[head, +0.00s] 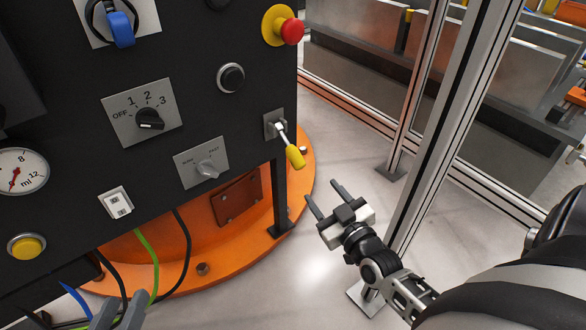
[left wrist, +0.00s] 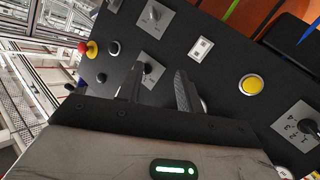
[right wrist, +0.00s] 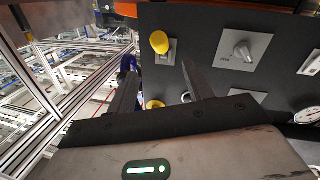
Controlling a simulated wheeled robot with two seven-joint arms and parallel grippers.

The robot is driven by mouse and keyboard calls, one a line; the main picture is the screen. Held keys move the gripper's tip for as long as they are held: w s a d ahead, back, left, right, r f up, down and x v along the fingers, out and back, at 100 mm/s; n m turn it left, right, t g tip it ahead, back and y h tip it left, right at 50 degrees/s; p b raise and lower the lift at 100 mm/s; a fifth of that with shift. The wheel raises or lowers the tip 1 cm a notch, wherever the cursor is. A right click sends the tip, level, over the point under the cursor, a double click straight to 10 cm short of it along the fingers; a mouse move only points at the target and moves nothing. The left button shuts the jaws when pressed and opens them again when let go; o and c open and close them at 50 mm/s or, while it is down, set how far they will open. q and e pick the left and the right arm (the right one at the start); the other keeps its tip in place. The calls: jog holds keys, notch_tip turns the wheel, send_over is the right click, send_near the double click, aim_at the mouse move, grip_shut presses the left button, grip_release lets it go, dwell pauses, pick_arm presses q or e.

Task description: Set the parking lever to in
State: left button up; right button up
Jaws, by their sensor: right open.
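A lever with a white shaft and a yellow grip (head: 295,157) sticks out of a small grey plate (head: 273,123) at the right edge of the black panel. It points down and to the right in the head view. No label on it is readable. Its yellow grip also shows in the right wrist view (right wrist: 159,42), ahead of the fingers. My right gripper (head: 321,190) is open and empty, below and right of the grip, apart from it. My left gripper (head: 118,314) is at the bottom edge of the head view; its fingers are apart and empty in the left wrist view (left wrist: 157,74).
The black panel carries a rotary switch (head: 148,118), a slow-fast dial (head: 206,169), a white rocker switch (head: 117,203), a yellow button (head: 27,247) and a red emergency stop (head: 291,31). An orange base (head: 292,213) lies below. A metal fence post (head: 436,130) stands at right.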

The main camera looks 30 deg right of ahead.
aim_at(302, 166)
jog(key=w+b, duration=0.1)
jog(key=w, duration=0.2)
jog(key=w+b, duration=0.1)
jog(key=w, duration=0.3)
jog(key=w+d+b, duration=0.1)
jog(key=w, duration=0.3)
jog(key=shift+w+d+b, duration=0.1)
jog(key=shift+w+b, duration=0.1)
jog(key=shift+b, duration=0.2)
jog(key=w+b, duration=0.1)
jog(key=w, duration=0.2)
jog(key=shift+w+d, duration=0.15)
jog(key=shift+w, duration=0.45)
pick_arm(q)
jog(key=r+t, duration=0.1)
jog(key=w+r+h, duration=0.1)
jog(key=r+t+h, duration=0.1)
jog(key=shift+w+d+r+t, duration=0.2)
jog(key=shift+d+r+t, duration=0.05)
jog(key=shift+t, duration=0.05)
pick_arm(e)
grip_shut()
pick_arm(q)
jog(key=shift+d+r, duration=0.1)
pick_arm(e)
jog(key=shift+r, duration=0.15)
